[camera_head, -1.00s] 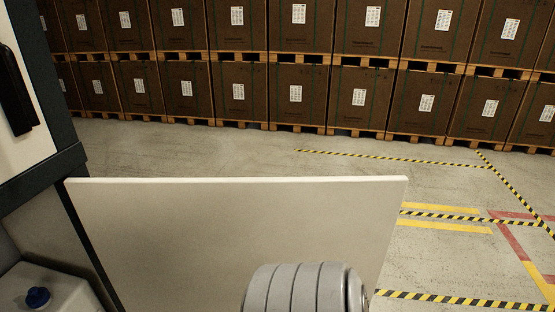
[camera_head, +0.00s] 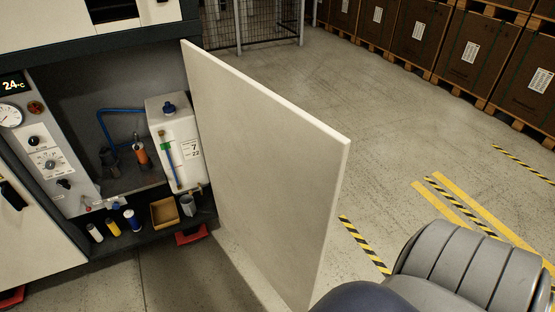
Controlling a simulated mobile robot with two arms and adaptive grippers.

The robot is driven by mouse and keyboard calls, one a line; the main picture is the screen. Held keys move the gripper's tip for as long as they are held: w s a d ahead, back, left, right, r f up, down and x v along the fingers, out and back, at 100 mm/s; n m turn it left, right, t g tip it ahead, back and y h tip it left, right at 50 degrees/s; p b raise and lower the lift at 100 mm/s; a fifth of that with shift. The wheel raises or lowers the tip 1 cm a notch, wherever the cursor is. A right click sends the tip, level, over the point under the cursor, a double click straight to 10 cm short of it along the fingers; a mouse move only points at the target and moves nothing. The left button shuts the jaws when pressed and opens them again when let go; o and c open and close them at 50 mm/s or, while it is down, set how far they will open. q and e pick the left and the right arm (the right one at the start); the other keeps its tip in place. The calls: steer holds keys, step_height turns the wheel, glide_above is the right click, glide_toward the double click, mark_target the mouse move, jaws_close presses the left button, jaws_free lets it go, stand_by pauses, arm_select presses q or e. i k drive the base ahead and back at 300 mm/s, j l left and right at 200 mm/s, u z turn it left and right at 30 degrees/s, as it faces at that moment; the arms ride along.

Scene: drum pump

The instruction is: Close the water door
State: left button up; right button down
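The water door (camera_head: 265,165) is a plain off-white panel, swung wide open from the right side of the cabinet (camera_head: 100,45). It stands out across the middle of the head view with its free edge toward me. Behind the opening, a white water tank (camera_head: 178,145) with a blue cap stands inside the cabinet. A grey ribbed arm link of mine shows at the lower right, to the right of the door, with a gap in the picture between them. A dark rounded part of mine shows at the bottom edge. Neither gripper is in view.
Beside the tank are a control panel (camera_head: 50,150) and blue piping (camera_head: 115,115). Small bottles (camera_head: 113,227) and a cardboard box (camera_head: 164,212) sit on the low shelf. Boxed pallets (camera_head: 470,48) line the back right. The floor (camera_head: 365,120) right of the door is clear, with striped markings.

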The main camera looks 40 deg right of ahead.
mark_target(276, 171)
steer(key=l, duration=0.45)
steer(key=k+l+u, duration=0.15)
steer(key=l, duration=0.75)
steer(key=k+l+u, duration=0.1)
steer(key=l, duration=0.3)
steer(key=k+l+u, duration=0.1)
steer(key=l, duration=0.35)
steer(key=k+l, duration=0.15)
steer(key=l, duration=0.25)
steer(key=u, duration=0.05)
